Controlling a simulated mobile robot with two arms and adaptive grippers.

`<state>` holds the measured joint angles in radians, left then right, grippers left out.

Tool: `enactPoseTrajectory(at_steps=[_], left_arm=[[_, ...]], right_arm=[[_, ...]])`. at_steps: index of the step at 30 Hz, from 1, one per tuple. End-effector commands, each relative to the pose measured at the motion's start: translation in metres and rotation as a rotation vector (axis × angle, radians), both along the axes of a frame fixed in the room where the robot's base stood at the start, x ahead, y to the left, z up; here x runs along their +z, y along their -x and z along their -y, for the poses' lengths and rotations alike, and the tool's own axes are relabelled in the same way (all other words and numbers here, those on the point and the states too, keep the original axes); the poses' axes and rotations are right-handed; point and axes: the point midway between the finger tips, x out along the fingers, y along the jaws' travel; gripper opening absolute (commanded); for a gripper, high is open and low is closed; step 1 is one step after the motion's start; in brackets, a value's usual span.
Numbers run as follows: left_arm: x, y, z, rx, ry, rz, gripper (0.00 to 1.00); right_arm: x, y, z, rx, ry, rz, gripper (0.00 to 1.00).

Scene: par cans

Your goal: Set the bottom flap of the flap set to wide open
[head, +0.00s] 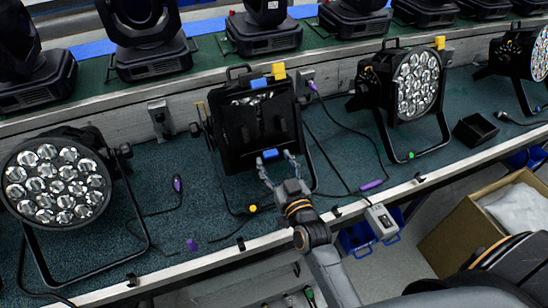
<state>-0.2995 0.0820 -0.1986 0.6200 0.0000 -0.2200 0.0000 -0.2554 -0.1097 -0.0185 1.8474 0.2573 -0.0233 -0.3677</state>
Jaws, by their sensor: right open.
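The flap set (243,137) is a black square frame of flaps on the front of the middle par can, which stands in a U-shaped bracket on the bench. Dark flap panels cover most of its face, and a strip of bright lenses shows near the top. A blue tab (270,154) sits at its lower edge, where the bottom flap appears to be; the flap's exact angle is unclear. My right gripper (278,167) is open just below this tab, its fingers pointing up toward it. I cannot tell whether they touch. My left gripper is not in view.
Par cans with bare lenses stand left (58,185) and right (417,85) on the green bench top (185,215). Cables lie around the flap set's bracket. A small black tray (475,130) is at right. A cardboard box (450,235) stands below the bench's front edge.

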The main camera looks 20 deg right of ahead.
Motion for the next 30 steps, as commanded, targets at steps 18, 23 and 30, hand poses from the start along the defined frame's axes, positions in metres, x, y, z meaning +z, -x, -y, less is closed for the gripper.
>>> enactPoseTrajectory(at_steps=[18,23,30], left_arm=[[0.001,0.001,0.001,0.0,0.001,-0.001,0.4],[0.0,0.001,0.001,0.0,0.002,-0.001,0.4],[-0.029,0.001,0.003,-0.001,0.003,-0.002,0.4]], right_arm=[[0.0,-0.008,0.0,0.0,0.0,0.0,0.2],[-0.001,-0.008,0.0,0.0,0.001,0.001,0.06],[-0.013,-0.005,0.001,-0.001,0.005,0.08,0.06]])
